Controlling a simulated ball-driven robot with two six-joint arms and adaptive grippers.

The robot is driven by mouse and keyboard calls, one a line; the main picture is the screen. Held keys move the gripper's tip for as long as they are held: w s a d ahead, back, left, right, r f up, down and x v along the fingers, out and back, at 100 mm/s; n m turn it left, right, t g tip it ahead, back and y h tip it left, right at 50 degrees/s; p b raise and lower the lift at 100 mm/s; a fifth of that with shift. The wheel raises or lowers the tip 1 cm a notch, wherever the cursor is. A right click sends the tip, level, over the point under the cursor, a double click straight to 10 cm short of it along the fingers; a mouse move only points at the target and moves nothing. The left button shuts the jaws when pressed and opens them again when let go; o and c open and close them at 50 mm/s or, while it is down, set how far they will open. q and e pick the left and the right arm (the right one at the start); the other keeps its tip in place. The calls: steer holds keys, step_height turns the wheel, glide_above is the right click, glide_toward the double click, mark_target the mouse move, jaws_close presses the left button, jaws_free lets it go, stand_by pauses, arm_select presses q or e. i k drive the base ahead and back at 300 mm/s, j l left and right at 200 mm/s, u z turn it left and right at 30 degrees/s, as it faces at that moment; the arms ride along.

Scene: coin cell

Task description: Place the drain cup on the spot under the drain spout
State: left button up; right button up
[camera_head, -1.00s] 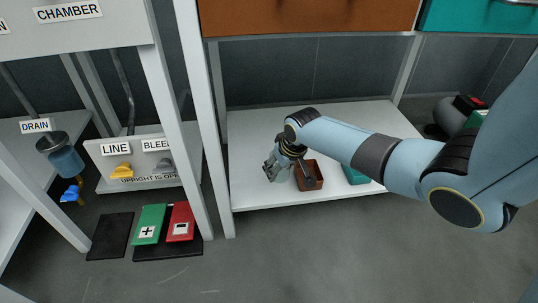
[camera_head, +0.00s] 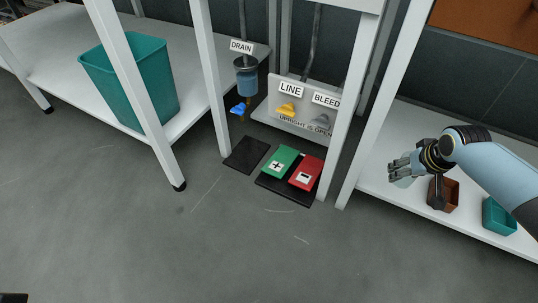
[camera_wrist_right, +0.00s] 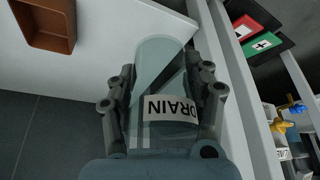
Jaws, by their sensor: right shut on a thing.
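The drain cup (camera_wrist_right: 158,62) is a clear cup with a white DRAIN label, seen in the right wrist view. My right gripper (camera_wrist_right: 163,95) is shut around its sides. In the head view my right gripper (camera_head: 402,169) is above the right-hand white shelf, and the cup shows only faintly at its fingers. The drain spout (camera_head: 243,111), with a blue valve handle, hangs under a blue-grey canister labelled DRAIN, left of centre. A bare black mat (camera_head: 246,154) lies on the floor below it.
Green and red pads (camera_head: 291,167) lie beside the black mat. A panel (camera_head: 292,121) with LINE and BLEED valves stands behind. White posts flank this bay. Brown (camera_head: 449,193) and teal (camera_head: 498,216) boxes sit on the right shelf. The floor in front is open.

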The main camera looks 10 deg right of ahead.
mark_target(245, 155)
steer(key=i+j+u, duration=0.2)
steer(key=j, duration=0.3)
steer(key=i+j+u, duration=0.15)
steer(key=i+j, duration=0.2)
steer(key=j, duration=0.1)
